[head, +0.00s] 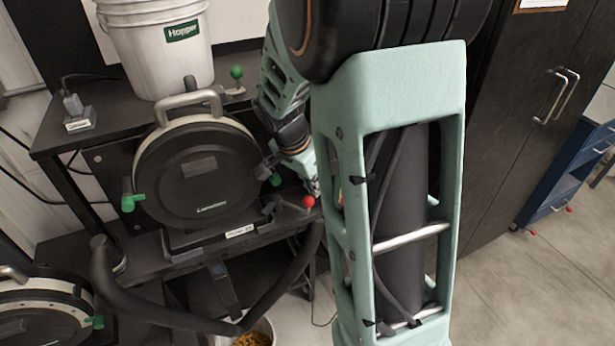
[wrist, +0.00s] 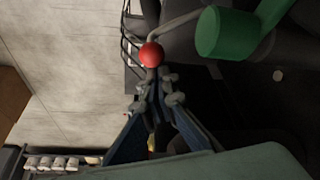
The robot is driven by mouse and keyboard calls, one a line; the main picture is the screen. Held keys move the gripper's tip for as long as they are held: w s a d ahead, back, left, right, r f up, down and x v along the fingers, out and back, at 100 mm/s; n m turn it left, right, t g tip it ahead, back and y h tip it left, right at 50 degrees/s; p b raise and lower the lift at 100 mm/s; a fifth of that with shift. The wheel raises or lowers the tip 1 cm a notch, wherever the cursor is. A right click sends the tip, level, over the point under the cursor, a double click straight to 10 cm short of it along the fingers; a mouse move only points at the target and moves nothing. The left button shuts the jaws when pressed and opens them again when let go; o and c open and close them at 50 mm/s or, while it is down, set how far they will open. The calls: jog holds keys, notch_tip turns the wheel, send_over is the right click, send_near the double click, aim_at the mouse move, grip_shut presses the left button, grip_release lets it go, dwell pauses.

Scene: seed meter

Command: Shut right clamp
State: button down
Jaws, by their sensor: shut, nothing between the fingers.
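The seed meter is a round black housing (head: 195,172) with a grey top handle on the black stand in the head view. Its right clamp (head: 276,180) shows as a small green piece at the housing's right edge, partly hidden by my arm. In the wrist view a large green handle (wrist: 225,32), which looks like this clamp, lies up and right of my fingertips. My gripper (wrist: 155,85) is shut and empty, apart from the green handle. I cannot tell whether the clamp is latched. The left clamp (head: 133,201) has a green handle too.
A red ball knob (head: 308,201) on a lever is close by my gripper; it also shows just beyond the fingertips in the wrist view (wrist: 151,54). A white hopper bucket (head: 155,50) and a green-knobbed lever (head: 236,73) stand above. A black hose (head: 160,312) curves below.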

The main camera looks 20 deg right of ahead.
aim_at(308, 206)
jog(key=shift+f, duration=0.1)
dwell(0.3)
jog(key=shift+s+a+m+b, duration=0.2)
jog(key=shift+m+b, duration=0.4)
jog(key=shift+m, duration=0.2)
jog(key=shift+s+a+m+g+b, duration=0.35)
jog(key=shift+a+m+g+b, duration=0.1)
jog(key=shift+m+b, duration=0.35)
jog(key=shift+s+a+f+b, duration=0.1)
jog(key=shift+s+a+b, duration=0.25)
jog(key=shift+a+b, duration=0.25)
jog(key=shift+s+a+m+g+b, duration=0.3)
jog(key=shift+a+m+b, duration=0.15)
jog(key=shift+m, duration=0.15)
jog(key=shift+s+a+b, duration=0.2)
jog(key=shift+a+b, duration=0.1)
jog(key=shift+a, duration=0.2)
jog(key=shift+s+a+b, duration=0.15)
jog(key=shift+a+b, duration=0.1)
jog(key=shift+a, duration=0.2)
jog(key=shift+r, duration=0.2)
